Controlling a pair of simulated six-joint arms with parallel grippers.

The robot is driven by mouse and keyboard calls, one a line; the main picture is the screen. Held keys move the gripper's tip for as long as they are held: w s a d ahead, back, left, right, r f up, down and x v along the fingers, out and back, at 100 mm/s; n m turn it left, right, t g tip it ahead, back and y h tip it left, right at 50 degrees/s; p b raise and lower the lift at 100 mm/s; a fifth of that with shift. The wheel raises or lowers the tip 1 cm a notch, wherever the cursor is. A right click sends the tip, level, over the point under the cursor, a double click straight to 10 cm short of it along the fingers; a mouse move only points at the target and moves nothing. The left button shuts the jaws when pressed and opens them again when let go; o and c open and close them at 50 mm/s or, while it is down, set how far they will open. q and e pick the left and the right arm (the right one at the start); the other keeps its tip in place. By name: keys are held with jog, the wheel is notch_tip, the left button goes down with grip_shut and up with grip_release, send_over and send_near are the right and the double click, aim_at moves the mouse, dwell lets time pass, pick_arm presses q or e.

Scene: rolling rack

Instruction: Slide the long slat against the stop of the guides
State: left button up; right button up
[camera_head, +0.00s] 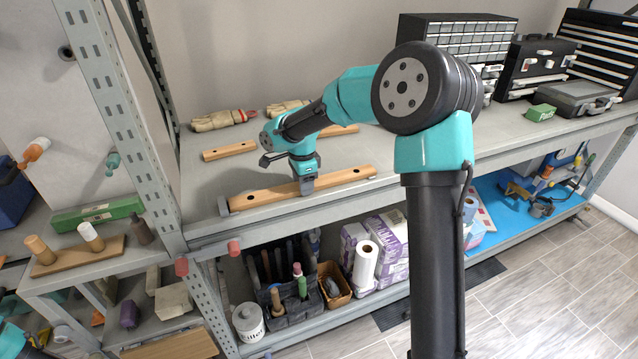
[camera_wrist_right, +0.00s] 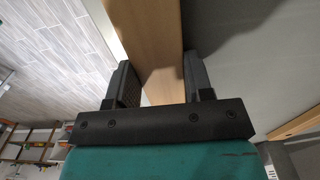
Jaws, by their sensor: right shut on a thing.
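The long wooden slat (camera_head: 255,197) lies along the front of the grey worktop, with two dark holes showing in it. It runs between the fingers in the right wrist view (camera_wrist_right: 152,30). A small grey end piece (camera_head: 224,206) sits at its left end; the slat's end looks close to it, but I cannot tell if they touch. My right gripper (camera_head: 307,186) points down and is shut on the slat right of its middle, with its fingers either side in the wrist view (camera_wrist_right: 160,82). The guides are hard to make out.
A shorter slat (camera_head: 229,151) lies behind, and another (camera_head: 340,130) is partly hidden by my right arm. Work gloves (camera_head: 223,120) lie at the back. A rack upright (camera_head: 122,115) stands left. The worktop's front edge is just before the slat.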

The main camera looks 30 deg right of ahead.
jog(key=shift+a, duration=0.2)
dwell(0.5)
jog(key=o, duration=1.2)
notch_tip(320, 180, up, 18)
jog(key=shift+f, duration=0.25)
jog(key=shift+f, duration=0.1)
dwell(0.3)
